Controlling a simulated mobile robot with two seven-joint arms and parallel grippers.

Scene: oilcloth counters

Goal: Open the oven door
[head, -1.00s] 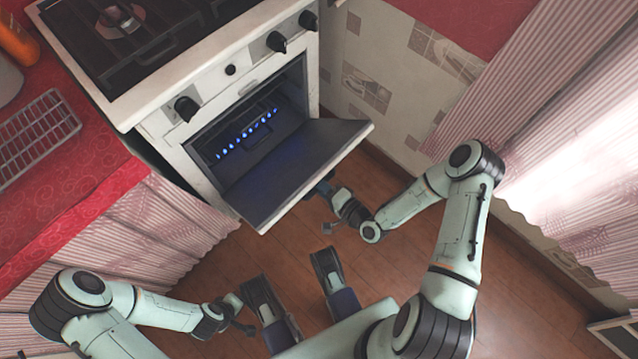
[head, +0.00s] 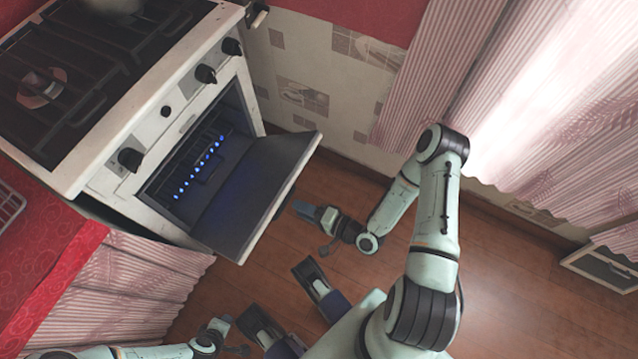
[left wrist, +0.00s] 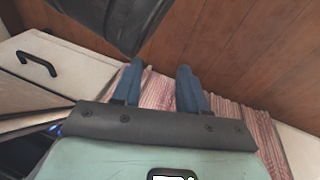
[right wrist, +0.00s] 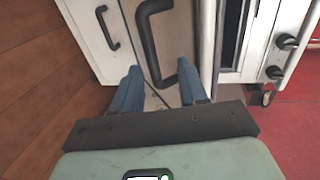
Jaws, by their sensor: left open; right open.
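The oven door (head: 250,190) hangs partly open, tilted down and out from the oven (head: 100,190). Blue flames show inside. My right gripper (head: 300,208) is on the outer side of the door, close to its edge. In the right wrist view, the black door handle (right wrist: 147,35) lies ahead of the open right fingers (right wrist: 160,78), with its lower end near the right finger. I cannot tell if they touch. My left arm is low at the left in the head view. The left wrist view shows the left fingers (left wrist: 158,78) open and empty, over the floor and curtain.
The stove top with burners (head: 40,90) and knobs (head: 130,160) is above the oven. A lower drawer handle (left wrist: 38,63) shows in the left wrist view. A red counter (head: 40,240) with a pink curtain (head: 140,290) stands at left. Wooden floor (head: 510,280) is clear at right.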

